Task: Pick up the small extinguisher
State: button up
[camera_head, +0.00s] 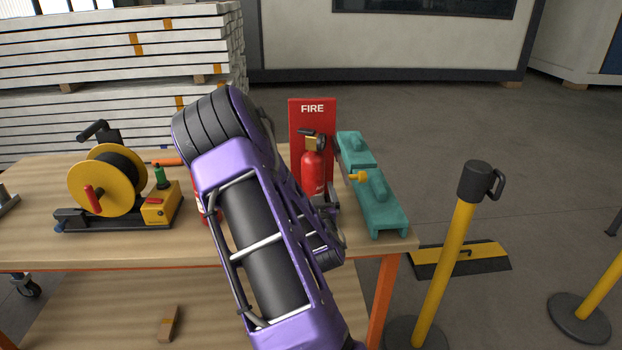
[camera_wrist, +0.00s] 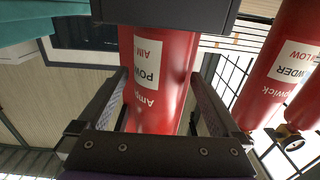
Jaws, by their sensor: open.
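A red extinguisher (camera_head: 313,168) with a black and brass top stands upright on the table, in front of a red FIRE board (camera_head: 301,120). In the wrist view the red extinguisher (camera_wrist: 157,75) with a white label lies between the fingers of my gripper (camera_wrist: 158,82). The fingers are open, one on each side of it, with no clear contact visible. In the head view my gripper (camera_head: 325,205) is low beside it, partly hidden by my arm. Another red extinguisher (camera_wrist: 280,65) shows at the right of the wrist view; it looks larger there. Part of a red body (camera_head: 199,204) shows behind my arm.
A teal vise (camera_head: 374,190) stands close to the right of the extinguisher. A yellow reel (camera_head: 100,180) stands at the left of the wooden table (camera_head: 30,235). A yellow post (camera_head: 445,260) stands on the floor beyond the table's right edge.

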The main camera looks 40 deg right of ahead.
jog(key=shift+s, duration=0.1)
grip_shut()
jog(key=shift+r, duration=0.15)
dwell(0.4)
